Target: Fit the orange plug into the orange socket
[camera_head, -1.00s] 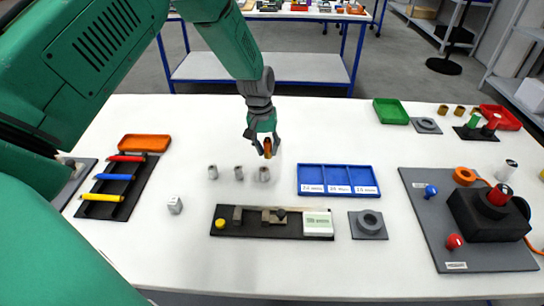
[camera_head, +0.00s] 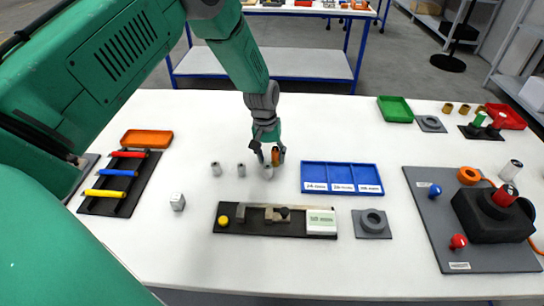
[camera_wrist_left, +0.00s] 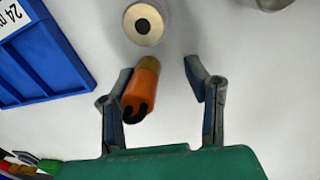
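The orange plug (camera_head: 276,157), an orange cylinder with a brass-coloured end, is between the spread fingers of my left gripper (camera_head: 269,155). In the left wrist view the plug (camera_wrist_left: 140,92) lies close to one finger of the gripper (camera_wrist_left: 160,88), with a clear gap to the other finger. I cannot tell whether it touches the table. A grey cylinder with a dark hole (camera_wrist_left: 144,24) is just beyond its brass end. An orange ring (camera_head: 468,175), which looks like the orange socket, is on the grey board (camera_head: 430,215) at right. My right gripper is not in view.
Two more grey cylinders (camera_head: 215,169) stand left of the gripper. A blue divided tray (camera_head: 341,190) is to its right. A black fixture strip (camera_head: 262,231) and a grey ring plate (camera_head: 372,232) lie in front. A black box (camera_head: 490,222) rises from the board.

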